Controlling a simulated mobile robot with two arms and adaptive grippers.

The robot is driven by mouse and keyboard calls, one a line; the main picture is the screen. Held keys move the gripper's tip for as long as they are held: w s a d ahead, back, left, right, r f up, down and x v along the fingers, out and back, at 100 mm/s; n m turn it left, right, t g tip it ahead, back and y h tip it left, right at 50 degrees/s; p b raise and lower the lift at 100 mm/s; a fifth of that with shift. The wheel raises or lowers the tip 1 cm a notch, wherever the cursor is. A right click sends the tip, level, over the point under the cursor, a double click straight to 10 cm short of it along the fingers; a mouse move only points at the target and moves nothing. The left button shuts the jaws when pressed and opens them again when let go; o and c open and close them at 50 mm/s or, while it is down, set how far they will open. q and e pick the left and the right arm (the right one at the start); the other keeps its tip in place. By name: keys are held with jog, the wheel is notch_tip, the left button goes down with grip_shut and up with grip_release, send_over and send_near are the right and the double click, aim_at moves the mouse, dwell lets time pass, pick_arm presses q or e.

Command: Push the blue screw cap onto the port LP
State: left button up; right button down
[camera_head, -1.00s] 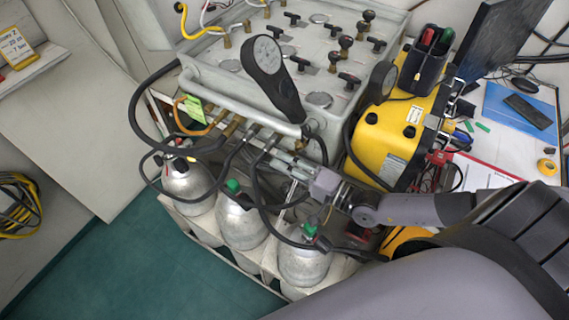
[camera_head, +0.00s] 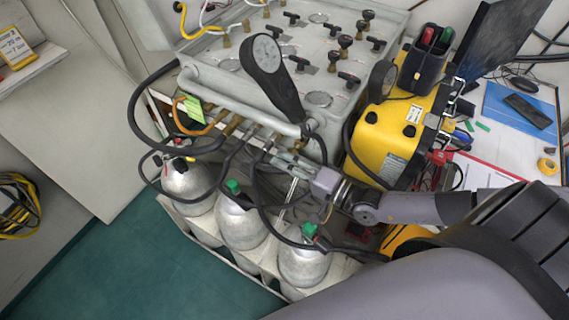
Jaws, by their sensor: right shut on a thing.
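The grey air panel (camera_head: 215,84) fills the upper middle, with brass fittings and hoses along its near front edge. My right gripper (camera_head: 272,153) reaches in from the right, below that edge, with its fingers pointing left among the hoses. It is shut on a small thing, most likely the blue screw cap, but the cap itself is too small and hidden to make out. The port LP cannot be told apart among the fittings, so I cannot tell whether cap and port touch. My left gripper is not in view.
Several silver cylinders (camera_head: 243,226) stand in a white rack below the panel, with black hoses looping close around my right gripper. A yellow case (camera_head: 385,140) stands right of the panel. A gauge on a dark upright holder (camera_head: 268,62) rises at the panel's front. Green floor is free at lower left.

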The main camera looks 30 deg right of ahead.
jog(key=shift+w+d+b, duration=0.55)
jog(key=shift+d+b, duration=0.1)
jog(key=shift+d, duration=0.2)
dwell(0.5)
jog(key=c, duration=1.4)
grip_release()
jog(key=shift+o, duration=0.2)
jog(key=shift+s+d, duration=0.15)
jog(key=shift+s, duration=0.05)
jog(key=v, duration=1.1)
jog(key=shift+s+d, duration=0.2)
jog(key=shift+s, duration=0.05)
jog(key=shift+s, duration=0.1)
